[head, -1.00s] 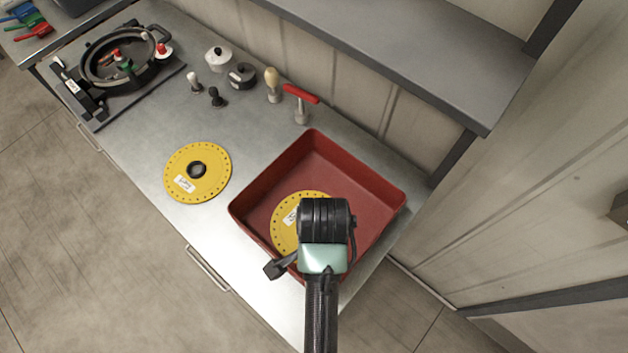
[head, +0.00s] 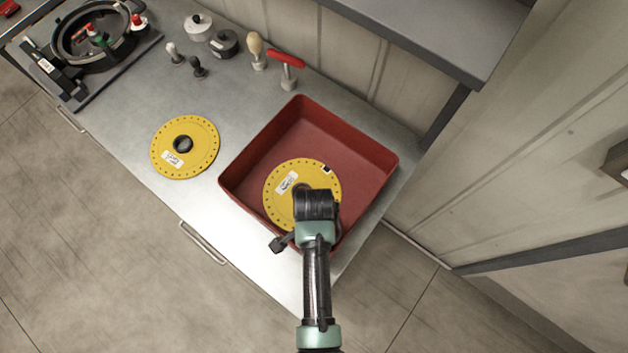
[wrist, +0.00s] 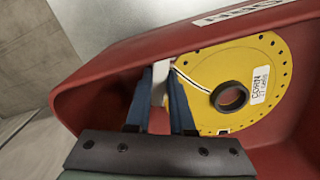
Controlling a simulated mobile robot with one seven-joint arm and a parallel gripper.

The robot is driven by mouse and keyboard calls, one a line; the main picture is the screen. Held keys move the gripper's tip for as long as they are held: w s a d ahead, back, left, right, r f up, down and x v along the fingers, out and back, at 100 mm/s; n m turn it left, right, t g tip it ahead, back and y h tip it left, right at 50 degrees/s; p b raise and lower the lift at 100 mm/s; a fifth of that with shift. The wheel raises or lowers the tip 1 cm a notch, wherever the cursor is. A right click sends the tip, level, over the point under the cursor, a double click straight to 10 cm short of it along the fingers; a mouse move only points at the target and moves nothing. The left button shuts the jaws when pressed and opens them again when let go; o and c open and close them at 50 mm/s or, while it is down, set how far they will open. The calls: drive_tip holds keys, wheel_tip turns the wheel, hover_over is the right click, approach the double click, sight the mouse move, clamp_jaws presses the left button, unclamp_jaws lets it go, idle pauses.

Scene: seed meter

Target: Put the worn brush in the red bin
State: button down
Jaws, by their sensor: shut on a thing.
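My gripper (wrist: 159,74) is shut on a pale, narrow piece (wrist: 160,88) between its two blue fingers. This is probably the worn brush, but only a small part of it shows. In the head view my wrist hides the fingertips and whatever they hold. The red bin (head: 350,132) stands on the bench under my gripper. In the wrist view its red wall (wrist: 110,75) lies behind the fingers. The fingers are over the bin, beside the yellow disc in it; I cannot tell whether the held piece touches the bottom.
A yellow disc (head: 277,205) with a label lies in the bin. Another yellow disc (head: 202,160) lies on the bench to the left. A red-handled tool (head: 287,59), knobs and a black round housing (head: 70,45) stand further back. A grey shelf (head: 430,35) overhangs the back.

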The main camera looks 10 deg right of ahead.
drive_tip(key=shift+f, duration=0.2)
drive_tip(key=shift+f, duration=0.25)
drive_tip(key=c, duration=0.9)
unclamp_jaws()
drive_tip(key=shift+s, duration=0.15)
drive_tip(key=shift+o, duration=0.6)
drive_tip(key=shift+f, duration=0.1)
drive_tip(key=shift+s, duration=0.1)
